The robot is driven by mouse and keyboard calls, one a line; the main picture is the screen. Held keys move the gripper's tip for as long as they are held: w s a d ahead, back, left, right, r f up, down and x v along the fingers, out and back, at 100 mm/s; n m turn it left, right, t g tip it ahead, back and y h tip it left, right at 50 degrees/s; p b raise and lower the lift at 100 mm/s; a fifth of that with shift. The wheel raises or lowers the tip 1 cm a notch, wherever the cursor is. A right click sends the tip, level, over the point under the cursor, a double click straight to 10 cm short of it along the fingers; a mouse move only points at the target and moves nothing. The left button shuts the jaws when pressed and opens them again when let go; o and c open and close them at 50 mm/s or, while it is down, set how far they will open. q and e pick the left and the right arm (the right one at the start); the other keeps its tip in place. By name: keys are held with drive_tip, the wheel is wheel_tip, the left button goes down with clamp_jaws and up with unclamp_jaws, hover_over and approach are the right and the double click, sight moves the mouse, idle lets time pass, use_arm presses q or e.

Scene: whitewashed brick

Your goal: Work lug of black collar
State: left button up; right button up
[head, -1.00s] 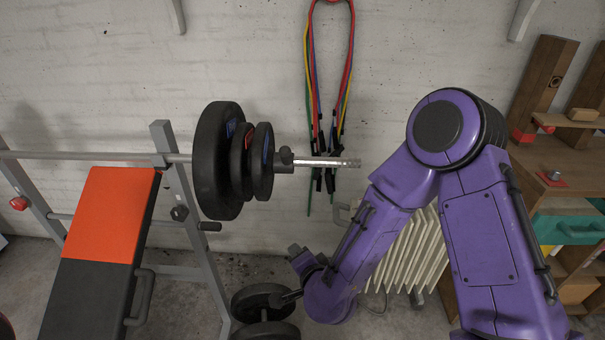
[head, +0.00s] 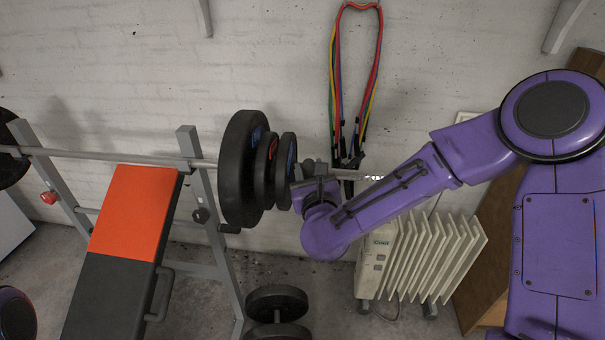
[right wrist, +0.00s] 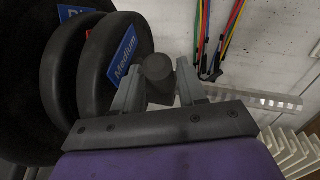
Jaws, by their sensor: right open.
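The black collar (head: 309,164) sits on the barbell sleeve, just right of the weight plates; the gripper partly covers it in the head view. In the right wrist view its dark round lug (right wrist: 157,68) shows between the two fingers. My right gripper (head: 314,188) is at the collar, reaching in from the right. Its jaws (right wrist: 158,88) are open, one finger on each side of the lug. I cannot tell whether a finger touches it. My left gripper is not in view.
Black weight plates (head: 241,168) are close left of the gripper. The bare sleeve end (head: 376,172) sticks out to the right, behind my arm. Resistance bands (head: 334,85) hang on the wall behind. A white radiator (head: 425,255) and an orange-black bench (head: 133,212) stand lower.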

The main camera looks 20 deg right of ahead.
drive_tip(key=shift+x, duration=0.9)
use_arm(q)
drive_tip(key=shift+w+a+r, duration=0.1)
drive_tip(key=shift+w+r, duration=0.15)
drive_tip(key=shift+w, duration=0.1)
use_arm(e)
drive_tip(key=shift+r, duration=0.1)
clamp_jaws()
drive_tip(key=shift+b, duration=0.45)
drive_tip(key=shift+s+a+f+n+t+b, duration=0.3)
drive_tip(key=shift+t+b, duration=0.5)
drive_tip(key=shift+b, duration=2.6)
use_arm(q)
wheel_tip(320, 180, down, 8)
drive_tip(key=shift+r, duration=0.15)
